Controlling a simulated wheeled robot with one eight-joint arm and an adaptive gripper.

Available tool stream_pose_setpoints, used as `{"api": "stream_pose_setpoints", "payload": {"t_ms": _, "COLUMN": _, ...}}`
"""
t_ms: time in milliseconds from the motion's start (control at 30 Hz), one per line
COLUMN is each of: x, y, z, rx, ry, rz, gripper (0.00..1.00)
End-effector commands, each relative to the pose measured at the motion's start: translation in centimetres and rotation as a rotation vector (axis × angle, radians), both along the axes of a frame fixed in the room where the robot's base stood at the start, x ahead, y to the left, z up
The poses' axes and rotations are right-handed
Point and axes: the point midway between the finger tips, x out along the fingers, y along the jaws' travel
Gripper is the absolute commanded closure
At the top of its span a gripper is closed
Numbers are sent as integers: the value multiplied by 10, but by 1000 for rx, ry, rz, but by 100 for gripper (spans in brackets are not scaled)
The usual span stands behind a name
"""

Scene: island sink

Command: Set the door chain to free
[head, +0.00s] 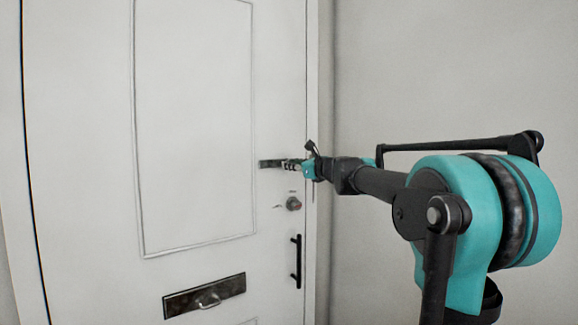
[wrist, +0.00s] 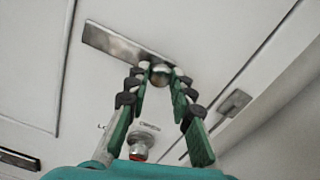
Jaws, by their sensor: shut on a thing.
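The door chain's metal track plate (head: 269,163) is fixed on the white door near its right edge. In the wrist view the plate (wrist: 112,41) runs slantwise at the top, with a round metal chain knob (wrist: 160,74) at its right end. My gripper (wrist: 160,72) is shut on this knob, with a fingertip on either side. In the head view my gripper (head: 290,165) reaches the plate's right end, and its fingers hide the knob there. I cannot tell whether the knob is still seated in the track. No hanging chain links can be made out.
A round lock (head: 293,203) sits below the plate, and a black pull handle (head: 296,262) lower down. A letter slot (head: 204,297) is at lower left. A small metal plate (wrist: 235,102) is on the frame side. Bare wall (head: 450,70) fills the right.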

Motion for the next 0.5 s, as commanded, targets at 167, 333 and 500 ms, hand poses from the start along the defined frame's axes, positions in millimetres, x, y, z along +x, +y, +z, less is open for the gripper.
{"api": "stream_pose_setpoints", "payload": {"t_ms": 167, "x": 2, "y": -3, "z": 1, "rx": 1, "ry": 0, "rz": -8, "gripper": 67}}
{"api": "stream_pose_setpoints", "payload": {"t_ms": 333, "x": 1, "y": -2, "z": 1, "rx": 1, "ry": 0, "rz": -7, "gripper": 56}}
{"api": "stream_pose_setpoints", "payload": {"t_ms": 500, "x": 1, "y": -2, "z": 0, "rx": 1, "ry": 0, "rz": -5, "gripper": 56}}
